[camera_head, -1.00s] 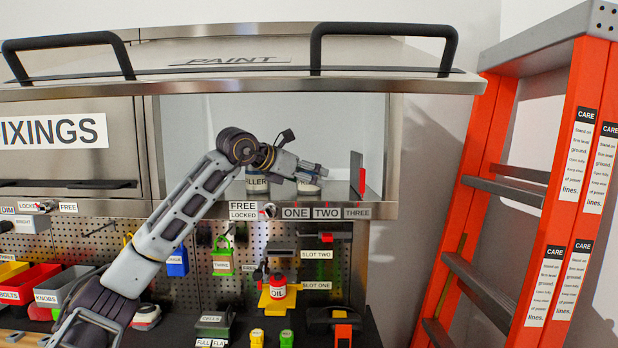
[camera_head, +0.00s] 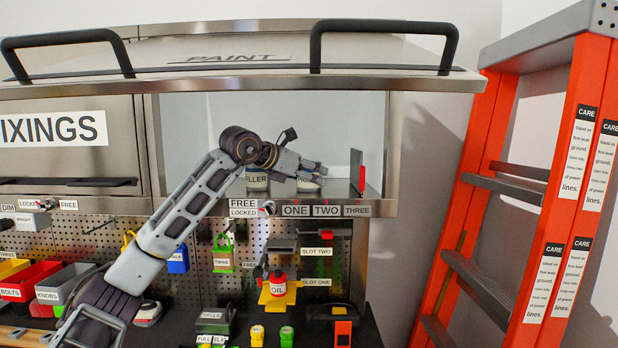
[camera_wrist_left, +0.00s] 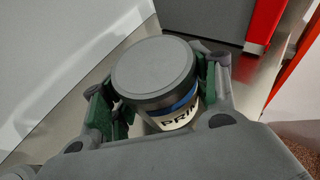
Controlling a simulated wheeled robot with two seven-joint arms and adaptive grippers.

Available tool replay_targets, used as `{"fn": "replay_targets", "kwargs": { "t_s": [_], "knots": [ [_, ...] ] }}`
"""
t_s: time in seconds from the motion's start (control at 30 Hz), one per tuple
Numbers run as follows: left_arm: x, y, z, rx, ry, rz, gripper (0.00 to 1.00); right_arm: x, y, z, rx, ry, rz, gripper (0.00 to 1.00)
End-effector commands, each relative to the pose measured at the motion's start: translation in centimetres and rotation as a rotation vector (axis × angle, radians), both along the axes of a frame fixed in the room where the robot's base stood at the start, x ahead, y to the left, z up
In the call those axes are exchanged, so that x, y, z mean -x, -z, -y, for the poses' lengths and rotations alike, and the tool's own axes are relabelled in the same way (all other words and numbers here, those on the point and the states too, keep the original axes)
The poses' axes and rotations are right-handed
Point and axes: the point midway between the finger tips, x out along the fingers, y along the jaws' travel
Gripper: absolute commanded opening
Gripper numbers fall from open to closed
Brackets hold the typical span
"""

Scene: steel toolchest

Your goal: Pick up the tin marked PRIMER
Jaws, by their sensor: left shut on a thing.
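The tin marked PRIMER (camera_wrist_left: 178,118) is in the left wrist view, with a grey lid and a white label with a blue band; only the first letters show. My left gripper (camera_wrist_left: 160,92) is shut on it, with a finger on each side of the tin. In the head view my left gripper (camera_head: 317,170) is inside the open PAINT cupboard. The tin (camera_head: 308,186) shows only partly below the fingers there, at the shelf's front. I cannot tell whether it touches the shelf. My right gripper is not in view.
A tin ending in LLER (camera_head: 256,181) stands left of the gripper, partly hidden by my arm. The raised PAINT door (camera_head: 240,75) is above. An orange ladder (camera_head: 560,150) stands at the far right.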

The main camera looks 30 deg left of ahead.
Motion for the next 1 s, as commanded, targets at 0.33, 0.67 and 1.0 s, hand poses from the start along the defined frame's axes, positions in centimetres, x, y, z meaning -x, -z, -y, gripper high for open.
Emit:
{"fn": "replay_targets", "kwargs": {
  "t_s": [0.33, 0.67, 1.0],
  "knots": [
    [0.0, -0.2, 0.0, 0.001, 0.0, 0.003, 0.25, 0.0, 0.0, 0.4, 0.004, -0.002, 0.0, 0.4],
    [0.0, -1.1, 0.0, 0.002, 0.001, 0.005, 0.25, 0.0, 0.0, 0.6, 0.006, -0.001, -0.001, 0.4],
    [0.0, -3.0, 0.0, 0.001, 0.001, 0.004, 0.25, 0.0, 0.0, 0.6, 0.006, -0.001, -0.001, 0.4]
  ]
}}
